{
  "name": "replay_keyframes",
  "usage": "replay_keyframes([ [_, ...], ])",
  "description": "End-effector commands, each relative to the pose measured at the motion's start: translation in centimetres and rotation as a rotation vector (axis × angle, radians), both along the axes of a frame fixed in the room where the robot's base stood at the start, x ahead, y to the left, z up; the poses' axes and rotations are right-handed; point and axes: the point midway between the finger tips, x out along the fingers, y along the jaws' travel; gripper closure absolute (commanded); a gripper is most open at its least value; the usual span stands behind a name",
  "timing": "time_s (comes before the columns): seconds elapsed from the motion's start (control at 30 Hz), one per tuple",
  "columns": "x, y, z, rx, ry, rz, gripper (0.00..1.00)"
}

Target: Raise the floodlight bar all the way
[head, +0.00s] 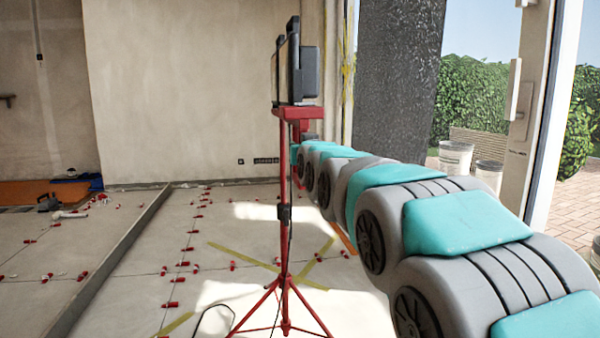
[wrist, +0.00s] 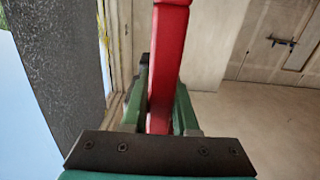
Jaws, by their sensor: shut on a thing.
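The floodlight bar (head: 298,114) is red and sits at the top of a red tripod stand (head: 285,240), with black floodlights (head: 292,68) on it. The stand is upright, its legs spread on the tiled floor. A black collar shows midway on its pole. My arm reaches in from the right to just below the bar. In the wrist view, the green fingers of my gripper (wrist: 160,115) are shut on a red bar (wrist: 170,60), which runs up out of the picture. In the head view the arm and stand mostly hide the gripper.
Red levelling clips (head: 182,264) dot the floor, and yellow tape (head: 240,255) crosses it near the stand. A raised floor edge (head: 115,265) runs along the left. A dark cable lies by the tripod's feet. Buckets (head: 455,158) stand outside at the right.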

Motion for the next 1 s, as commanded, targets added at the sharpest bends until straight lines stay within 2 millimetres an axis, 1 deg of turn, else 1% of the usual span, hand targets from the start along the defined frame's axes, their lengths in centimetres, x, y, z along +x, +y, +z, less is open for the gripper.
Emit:
replay_keyframes([
  [0.03, 0.0, 0.0, 1.8, 0.003, -0.010, 0.000, 1.00],
  [0.1, -0.1, 0.0, 2.9, 0.003, -0.010, 0.000, 1.00],
  [0.3, -0.1, 0.0, 4.7, 0.002, -0.007, 0.000, 1.00],
  [0.4, -0.1, 0.0, 5.0, 0.002, -0.009, 0.000, 1.00],
  [0.73, -0.1, 0.0, 5.3, 0.004, -0.012, 0.000, 1.00],
  [0.77, -0.1, 0.0, 5.3, 0.004, -0.012, 0.000, 0.70],
  [1.0, -0.1, 0.0, 5.0, 0.002, -0.007, 0.000, 0.43],
])
